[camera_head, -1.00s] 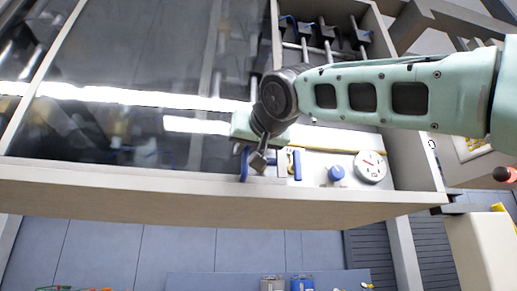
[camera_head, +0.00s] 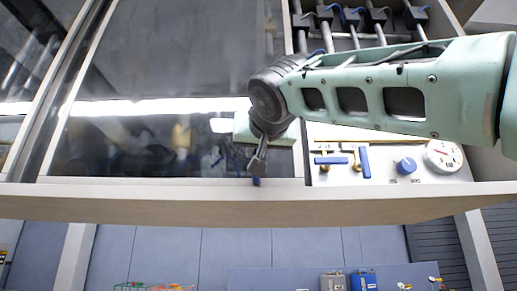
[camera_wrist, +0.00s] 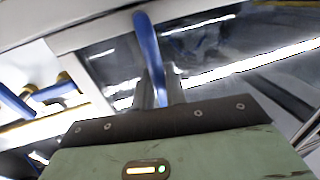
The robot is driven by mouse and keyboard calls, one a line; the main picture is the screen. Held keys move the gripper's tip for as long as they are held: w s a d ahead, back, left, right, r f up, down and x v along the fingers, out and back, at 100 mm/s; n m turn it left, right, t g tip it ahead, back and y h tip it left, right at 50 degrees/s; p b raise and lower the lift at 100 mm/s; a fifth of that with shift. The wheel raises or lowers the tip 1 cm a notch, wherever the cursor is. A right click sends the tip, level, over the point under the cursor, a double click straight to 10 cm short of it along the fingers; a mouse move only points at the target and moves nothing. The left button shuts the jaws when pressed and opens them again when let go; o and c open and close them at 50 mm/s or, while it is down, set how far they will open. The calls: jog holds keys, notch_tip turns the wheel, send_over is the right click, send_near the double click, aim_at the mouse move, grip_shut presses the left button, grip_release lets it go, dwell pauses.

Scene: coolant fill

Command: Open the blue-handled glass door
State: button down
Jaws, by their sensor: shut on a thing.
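The glass door (camera_head: 120,145) is a dark, reflective pane in a beige cabinet front, left of the valve panel. Its blue handle (camera_head: 257,182) shows only as a small tip below my gripper (camera_head: 257,164) in the head view. In the wrist view, the blue handle (camera_wrist: 147,45) is a long curved bar running down between the fingers of my gripper (camera_wrist: 160,92). My gripper is shut on the handle; the fingers hide part of it. How far the door stands open is hard to tell through the reflections.
A white panel right of the door carries blue-handled brass valves (camera_head: 342,162), a blue knob (camera_head: 405,166) and a round gauge (camera_head: 443,156). Pipes (camera_head: 350,30) with black fittings lie above. A beige ledge (camera_head: 250,210) runs along the cabinet's front edge.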

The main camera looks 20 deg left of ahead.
jog(key=c, duration=1.5)
grip_release()
jog(key=b+v, duration=0.8)
jog(key=v, duration=0.9)
jog(key=shift+s+d+b, duration=0.1)
jog(key=shift+s+b, duration=0.1)
jog(key=shift+b, duration=0.2)
